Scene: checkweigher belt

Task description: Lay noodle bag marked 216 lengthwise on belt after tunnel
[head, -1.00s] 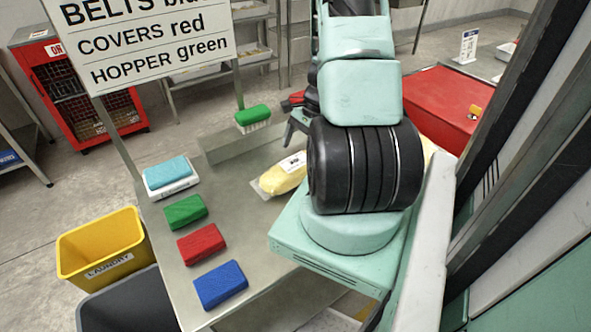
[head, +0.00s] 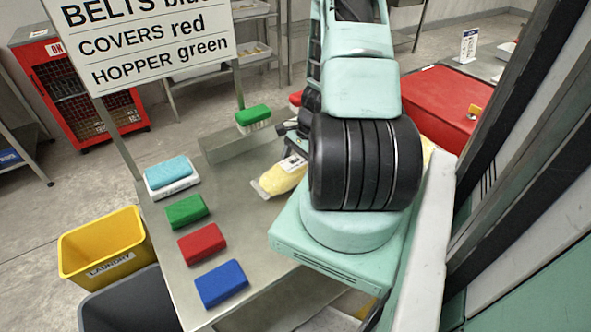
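A yellow noodle bag with a white label (head: 281,179) lies on the grey metal table (head: 240,215), partly hidden behind my arm. Its marking is too small to read. Another yellow piece (head: 428,152) shows at the right edge of my arm, mostly hidden. The dark tip of my gripper (head: 291,128) shows just beyond the bag, beside my arm; the rest is hidden, so its opening cannot be made out. The belt and the tunnel cannot be made out; a large red cover (head: 435,100) stands behind my arm on the right.
Blue (head: 221,284), red (head: 202,243) and green (head: 187,211) blocks line the table's left side, with a light blue one on a white pad (head: 170,175). A yellow laundry bin (head: 103,247) stands left.

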